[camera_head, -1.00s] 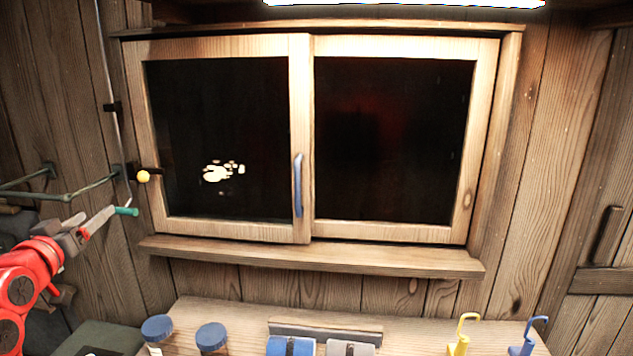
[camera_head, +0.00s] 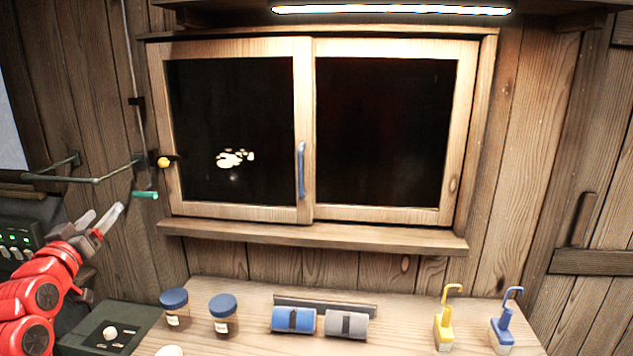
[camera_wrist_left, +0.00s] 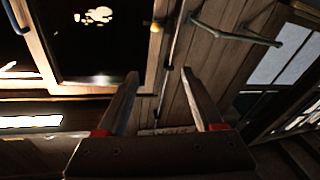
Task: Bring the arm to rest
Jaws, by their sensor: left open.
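My left arm is red and comes in from the left in the head view. Its gripper (camera_head: 98,219) is open and empty, below and left of the wooden window, apart from the teal handle (camera_head: 145,195) on the thin wall rod. In the left wrist view the two fingers (camera_wrist_left: 160,100) stand apart with nothing between them. The sliding window (camera_head: 300,130) is shut across its frame, with a blue handle (camera_head: 301,170) in the middle and a patch of pale mould spots (camera_head: 235,158) on the left pane. My right gripper is not in view.
The workbench (camera_head: 400,300) below holds two blue-lidded jars (camera_head: 174,308), a blue roll (camera_head: 293,319), a grey roll (camera_head: 346,324), a yellow hooked bottle (camera_head: 445,325) and a blue hooked one (camera_head: 503,330). A green wall rail (camera_head: 90,178) is near my left gripper.

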